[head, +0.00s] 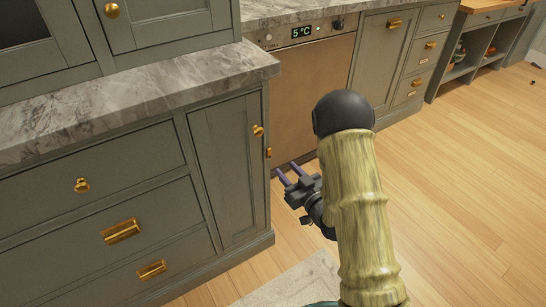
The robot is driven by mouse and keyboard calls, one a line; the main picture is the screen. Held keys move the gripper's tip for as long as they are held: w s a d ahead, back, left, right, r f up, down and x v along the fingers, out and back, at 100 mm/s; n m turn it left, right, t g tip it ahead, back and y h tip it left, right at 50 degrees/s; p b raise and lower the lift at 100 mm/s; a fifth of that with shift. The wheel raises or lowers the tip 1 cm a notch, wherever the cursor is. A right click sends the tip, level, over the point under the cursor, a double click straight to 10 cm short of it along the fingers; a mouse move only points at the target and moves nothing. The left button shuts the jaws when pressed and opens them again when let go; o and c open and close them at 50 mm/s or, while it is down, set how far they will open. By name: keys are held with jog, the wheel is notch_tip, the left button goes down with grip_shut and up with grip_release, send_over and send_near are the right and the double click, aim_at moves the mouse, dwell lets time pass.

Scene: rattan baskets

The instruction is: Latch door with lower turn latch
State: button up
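A narrow grey-green cabinet door (227,170) stands at the right end of the left cabinet and looks closed or nearly closed. A brass knob (258,130) sits near its upper right edge. A small brass piece (268,153), possibly the turn latch, shows just below the knob at the cabinet's corner; its turned position is too small to tell. My gripper (287,175) is to the right of and below this brass piece, apart from it in the picture. Its two purple fingers are spread with a gap between them, and nothing shows between them.
A marble countertop (120,95) overhangs the left cabinet. Drawers with brass pulls (120,231) are left of the door. An appliance with a "5°C" display (302,31) stands behind my arm. A pale rug (290,285) lies on the wood floor, which is open to the right.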

aim_at(270, 151)
jog(key=b+x, duration=0.1)
jog(key=x, duration=0.7)
jog(key=shift+w+a, duration=0.3)
grip_shut()
